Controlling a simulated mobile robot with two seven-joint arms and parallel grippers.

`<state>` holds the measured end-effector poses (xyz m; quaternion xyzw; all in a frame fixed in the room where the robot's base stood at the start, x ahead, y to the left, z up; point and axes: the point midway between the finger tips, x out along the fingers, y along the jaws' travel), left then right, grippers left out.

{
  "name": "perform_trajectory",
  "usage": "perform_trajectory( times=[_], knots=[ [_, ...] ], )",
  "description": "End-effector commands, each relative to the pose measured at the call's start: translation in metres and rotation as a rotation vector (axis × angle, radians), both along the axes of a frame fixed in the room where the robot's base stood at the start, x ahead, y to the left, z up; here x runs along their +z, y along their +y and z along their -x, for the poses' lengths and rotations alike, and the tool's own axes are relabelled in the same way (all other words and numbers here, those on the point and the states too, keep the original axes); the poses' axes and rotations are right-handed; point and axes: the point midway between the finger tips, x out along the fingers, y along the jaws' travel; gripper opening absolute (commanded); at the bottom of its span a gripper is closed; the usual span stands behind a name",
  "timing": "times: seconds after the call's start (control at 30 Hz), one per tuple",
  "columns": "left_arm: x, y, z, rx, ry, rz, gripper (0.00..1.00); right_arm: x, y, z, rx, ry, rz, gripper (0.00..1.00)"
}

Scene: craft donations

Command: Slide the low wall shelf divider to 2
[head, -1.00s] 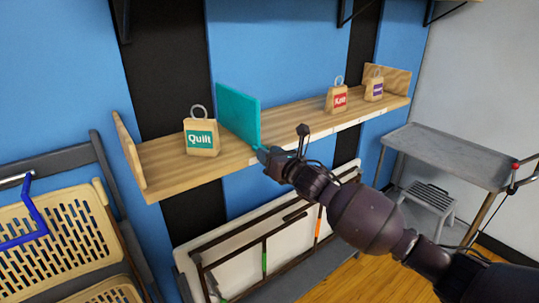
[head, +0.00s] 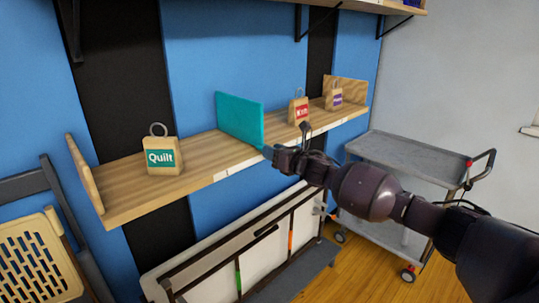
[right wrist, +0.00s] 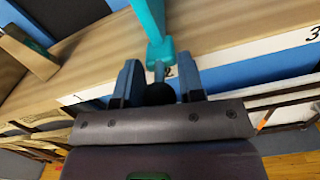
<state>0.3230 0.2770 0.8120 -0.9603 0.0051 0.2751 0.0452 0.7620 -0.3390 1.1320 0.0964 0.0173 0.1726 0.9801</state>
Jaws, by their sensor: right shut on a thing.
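The teal divider (head: 240,118) stands upright on the low wooden wall shelf (head: 200,182), just left of the Knit bag (head: 299,112). My right gripper (head: 272,152) is at the shelf's front edge, shut on the divider's front handle. In the right wrist view the divider (right wrist: 149,18) rises above my right gripper (right wrist: 160,82), with its handle between the two fingers. Its front tab is at the numeral 2 on the white edge strip (right wrist: 225,55), partly covering it. A numeral 3 shows farther right. My left gripper is out of view.
The Quilt bag (head: 161,155) stands left of the divider with clear shelf between. A purple-labelled bag (head: 334,98) stands right of the Knit bag. Below are folded tables (head: 225,255), a folding chair (head: 38,262) and a grey cart (head: 405,155). Another shelf hangs above.

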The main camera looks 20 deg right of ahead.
Motion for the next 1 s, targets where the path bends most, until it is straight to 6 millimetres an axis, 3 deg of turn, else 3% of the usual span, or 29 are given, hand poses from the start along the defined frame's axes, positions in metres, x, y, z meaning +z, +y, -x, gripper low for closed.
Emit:
perform_trajectory(
  times=[0.1, 0.13, 0.23, 0.67, 1.0],
  knots=[
    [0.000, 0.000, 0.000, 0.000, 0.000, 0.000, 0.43, 0.000, 0.000, 0.000, 0.001, 0.001, -0.002, 0.00],
    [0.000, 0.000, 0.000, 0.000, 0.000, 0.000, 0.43, 0.000, 0.000, 0.000, 0.001, 0.001, -0.002, 0.39],
    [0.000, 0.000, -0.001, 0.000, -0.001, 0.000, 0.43, 0.000, 0.000, 0.000, 0.001, 0.000, -0.001, 0.54],
    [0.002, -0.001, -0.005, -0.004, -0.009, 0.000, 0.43, 0.000, -0.003, 0.008, 0.000, -0.001, -0.001, 0.54],
    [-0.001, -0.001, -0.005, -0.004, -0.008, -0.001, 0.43, -0.001, -0.021, 0.058, 0.000, 0.002, 0.002, 0.54]
  ],
)
